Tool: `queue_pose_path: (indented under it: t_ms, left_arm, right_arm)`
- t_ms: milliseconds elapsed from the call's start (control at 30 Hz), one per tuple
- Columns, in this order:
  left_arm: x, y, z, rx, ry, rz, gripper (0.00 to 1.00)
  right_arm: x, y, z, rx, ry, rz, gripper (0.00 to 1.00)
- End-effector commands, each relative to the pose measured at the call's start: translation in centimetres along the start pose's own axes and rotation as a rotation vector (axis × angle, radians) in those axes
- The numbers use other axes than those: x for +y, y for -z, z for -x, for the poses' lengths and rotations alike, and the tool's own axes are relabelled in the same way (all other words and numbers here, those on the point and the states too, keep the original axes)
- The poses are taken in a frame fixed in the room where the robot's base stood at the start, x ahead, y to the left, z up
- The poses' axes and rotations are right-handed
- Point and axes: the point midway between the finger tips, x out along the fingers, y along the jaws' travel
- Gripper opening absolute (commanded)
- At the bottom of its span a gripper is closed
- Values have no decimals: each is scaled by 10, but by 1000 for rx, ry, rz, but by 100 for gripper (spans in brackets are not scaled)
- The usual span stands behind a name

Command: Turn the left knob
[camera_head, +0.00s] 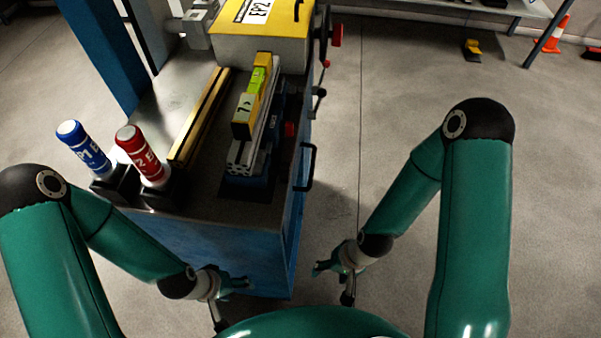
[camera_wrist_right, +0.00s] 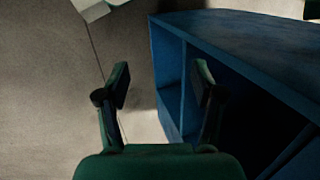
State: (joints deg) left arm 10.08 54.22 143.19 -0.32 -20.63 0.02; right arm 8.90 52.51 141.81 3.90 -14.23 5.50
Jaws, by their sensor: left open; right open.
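I cannot tell for sure which part is the left knob. A red knob-like part (camera_head: 337,35) shows on the right side of the yellow-topped machine (camera_head: 262,30). A second small red part (camera_head: 289,130) sits beside the clamped rail, lower down. My left gripper (camera_head: 234,304) is open and empty, low in front of the bench. My right gripper (camera_head: 331,284) is open and empty, low to the right of the bench's front corner. In the right wrist view its two fingers (camera_wrist_right: 162,85) stand apart with only floor and cabinet behind them. Neither gripper touches any knob.
The blue bench cabinet (camera_head: 215,250) stands close ahead; its blue frame shows in the wrist view (camera_wrist_right: 185,60). A blue cylinder (camera_head: 82,146) and a red cylinder (camera_head: 141,153) stand in black holders. A bench handle (camera_head: 309,167) juts right. Open floor (camera_head: 400,110) lies right.

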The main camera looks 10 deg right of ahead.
Motion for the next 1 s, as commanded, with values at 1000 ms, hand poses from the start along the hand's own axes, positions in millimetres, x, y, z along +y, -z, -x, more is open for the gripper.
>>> queue_pose_path:
  t_ms: [1000]
  left_arm:
    - [-35,1,-97,0,0,1,67]
  right_arm:
    - [-40,75,294,-904,1025,-1259,67]
